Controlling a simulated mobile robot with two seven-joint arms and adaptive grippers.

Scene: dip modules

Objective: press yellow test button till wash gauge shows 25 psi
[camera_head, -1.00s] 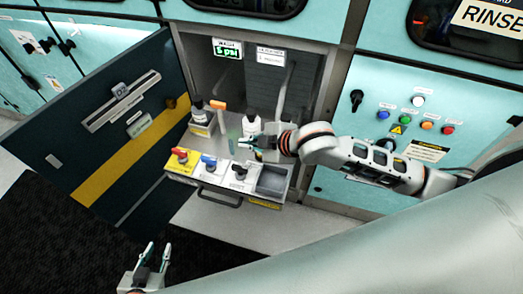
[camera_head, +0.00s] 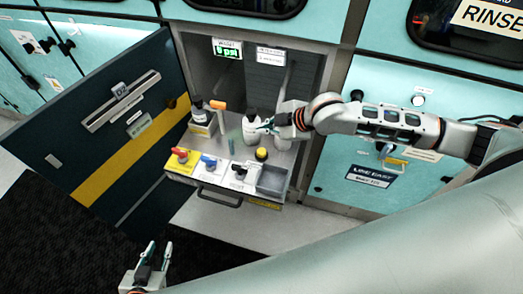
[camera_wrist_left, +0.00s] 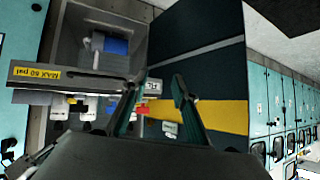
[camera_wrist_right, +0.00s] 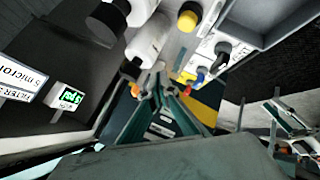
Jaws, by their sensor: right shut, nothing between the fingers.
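The yellow test button (camera_head: 261,154), a round yellow cap on a black base, stands at the right rear of the pulled-out drawer; it also shows in the right wrist view (camera_wrist_right: 188,18). The wash gauge (camera_head: 227,48) is a small green-lit display on the back wall of the cabinet. It shows a single-digit psi value, too small to read surely; in the right wrist view it is the lit box (camera_wrist_right: 68,98). My right gripper (camera_head: 262,130) is shut and empty, above and behind the button, apart from it. My left gripper (camera_head: 158,252) is open and empty at lower left.
The drawer front (camera_head: 225,188) carries red, blue and black knobs, with an empty grey bin at right. White bottles (camera_head: 251,124) and an orange-topped tool (camera_head: 218,108) stand close behind. The open dark door (camera_head: 115,125) blocks the left side.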

